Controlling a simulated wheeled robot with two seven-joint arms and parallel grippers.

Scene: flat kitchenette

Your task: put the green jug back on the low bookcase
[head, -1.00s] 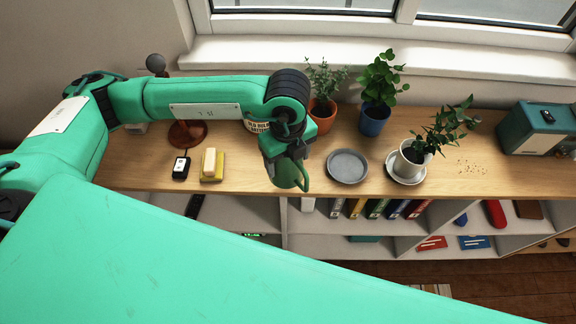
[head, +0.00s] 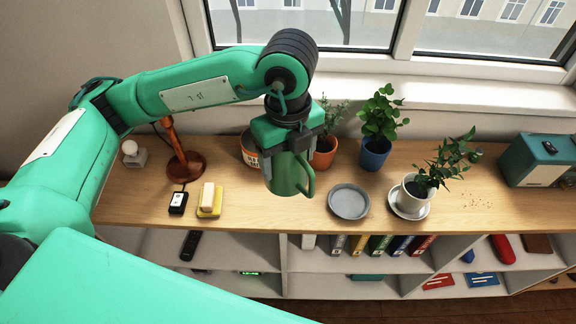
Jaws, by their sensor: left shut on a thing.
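The green jug (head: 287,176) hangs upright from my left gripper (head: 289,150), which is shut on its upper part. The jug's handle is on its right side. In the picture the jug lies over the wooden top of the low bookcase (head: 270,212), left of the grey round dish. I cannot tell whether its base touches the top. My right gripper is out of view.
A grey dish (head: 349,202) and a white potted plant on a saucer (head: 412,200) stand right of the jug. Behind are a terracotta pot (head: 325,152) and a blue pot (head: 374,154). A yellow butter dish (head: 210,202) and a brown lamp (head: 186,166) stand left.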

